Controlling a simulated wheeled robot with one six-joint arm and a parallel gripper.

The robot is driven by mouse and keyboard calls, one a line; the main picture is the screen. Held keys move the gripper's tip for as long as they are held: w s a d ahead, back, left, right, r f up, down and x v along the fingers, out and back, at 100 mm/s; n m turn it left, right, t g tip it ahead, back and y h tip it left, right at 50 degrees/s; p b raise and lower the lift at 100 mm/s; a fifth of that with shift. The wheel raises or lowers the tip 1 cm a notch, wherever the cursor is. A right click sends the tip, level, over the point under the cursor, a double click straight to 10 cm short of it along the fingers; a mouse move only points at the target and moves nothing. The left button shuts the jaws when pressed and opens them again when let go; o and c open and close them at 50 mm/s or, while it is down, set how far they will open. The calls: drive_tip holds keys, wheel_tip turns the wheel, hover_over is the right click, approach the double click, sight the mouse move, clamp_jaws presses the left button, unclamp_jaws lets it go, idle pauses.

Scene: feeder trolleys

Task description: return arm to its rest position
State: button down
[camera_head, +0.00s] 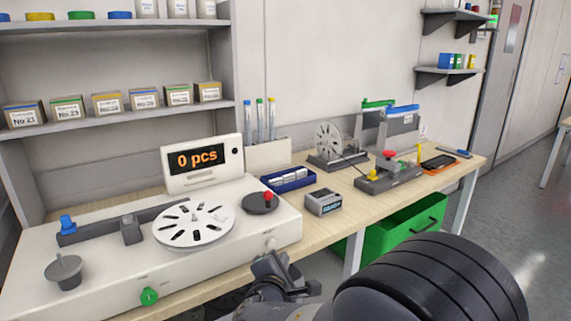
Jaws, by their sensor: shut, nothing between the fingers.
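My gripper (270,266) shows at the bottom centre, in front of the table's front edge and below the counting machine's right corner. It looks shut and holds nothing that I can see. A thick dark link of my arm (430,285) fills the lower right and hides part of the floor. The gripper appears apart from the table and the machine, though the exact gap cannot be told from this one view.
The white counting machine (220,268), reading "0 pcs", stands on the table (325,232). A grey device (323,202), blue tray (288,179) and reel fixture (335,150) stand further right. A green bin (400,228) is under the table. Open floor (510,205) lies to the right.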

drive_tip(key=p, duration=0.2)
drive_tip(key=shift+s+d+r+p, duration=0.15)
drive_tip(key=shift+s+r+p, duration=0.05)
drive_tip(key=shift+r+p, duration=0.1)
drive_tip(key=shift+s+d+f+b, duration=0.15)
drive_tip(key=shift+s+d+b, duration=0.45)
drive_tip(key=shift+s+d, duration=0.45)
drive_tip(key=shift+s+d+f+b, duration=0.1)
drive_tip(key=shift+s+d+b, duration=0.5)
drive_tip(key=shift+s, duration=0.75)
drive_tip(key=shift+w+a, duration=0.1)
drive_tip(key=w+a, duration=0.1)
drive_tip(key=w+a+b, duration=0.1)
drive_tip(key=w, duration=0.1)
drive_tip(key=w+a, duration=0.1)
drive_tip(key=w, duration=0.1)
drive_tip(key=shift+a+f, duration=0.1)
drive_tip(key=shift+f, duration=0.1)
